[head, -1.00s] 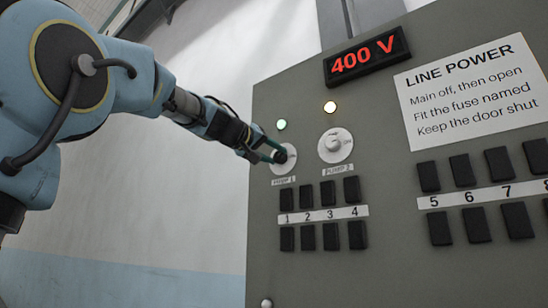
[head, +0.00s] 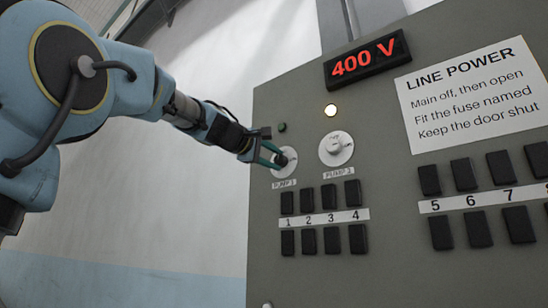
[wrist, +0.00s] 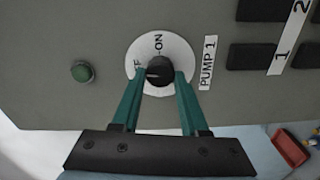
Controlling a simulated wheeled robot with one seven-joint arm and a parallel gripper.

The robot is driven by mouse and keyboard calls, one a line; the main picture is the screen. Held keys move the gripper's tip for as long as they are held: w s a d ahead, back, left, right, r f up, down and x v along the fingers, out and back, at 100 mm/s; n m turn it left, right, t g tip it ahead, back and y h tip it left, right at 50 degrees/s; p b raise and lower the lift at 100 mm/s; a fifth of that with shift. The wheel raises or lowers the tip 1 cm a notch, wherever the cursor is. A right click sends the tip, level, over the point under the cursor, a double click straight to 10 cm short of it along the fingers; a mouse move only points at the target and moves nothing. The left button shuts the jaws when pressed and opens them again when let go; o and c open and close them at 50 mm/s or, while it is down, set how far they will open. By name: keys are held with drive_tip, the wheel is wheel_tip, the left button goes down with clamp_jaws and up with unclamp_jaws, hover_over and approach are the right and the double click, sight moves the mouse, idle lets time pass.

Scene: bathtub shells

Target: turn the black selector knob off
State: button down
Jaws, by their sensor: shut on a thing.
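The black selector knob (wrist: 160,69) sits on a white round dial (wrist: 178,46) labelled PUMP 1 in the wrist view. The dial reads ON at the top and, partly covered, OFF to the left. A pale mark on the knob points left, toward the OFF side. My gripper (head: 277,156) is shut on the knob, with one green finger on each side of it. The green lamp (wrist: 82,72) beside the dial is dark; it also shows dark in the head view (head: 282,127).
A pale knob (head: 335,148) labelled PUMP 2 stands just right, with a lit lamp (head: 331,110) above it. Several black fuse blocks (head: 328,196) sit below. A 400 V display (head: 366,59) and a LINE POWER notice (head: 470,95) are higher up.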

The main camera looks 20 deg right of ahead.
drive_tip(key=shift+n, duration=0.7)
drive_tip(key=shift+c, duration=2.1)
unclamp_jaws()
drive_tip(key=b+v, duration=0.3)
drive_tip(key=v, duration=0.8)
drive_tip(key=shift+w, duration=0.1)
